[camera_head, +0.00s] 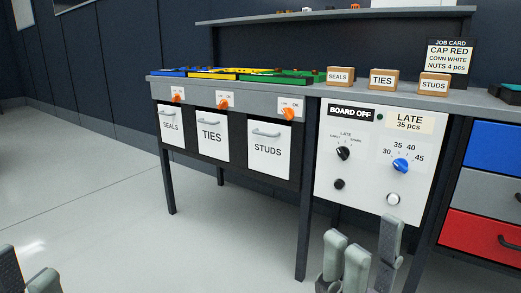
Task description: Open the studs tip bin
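The STUDS tip bin (269,165) is a white front with a grey bar handle (266,133), rightmost of three in the bench front. It looks shut. An orange knob (289,113) sits above it beside a small white label. My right gripper (364,240) is low at the bottom right, in front of the board panel and right of the bin. Its fingers are apart and nothing shows between them. My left gripper (27,268) is at the bottom left corner, far from the bin, partly cut off, with its fingers apart.
SEALS (171,138) and TIES (211,150) bins stand left of STUDS. A white control panel (365,195) is to the right, then blue, grey and red drawers (480,215). Labelled wooden boxes stand on the worktop. A bench leg (303,240) stands beside the STUDS bin. The left floor is clear.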

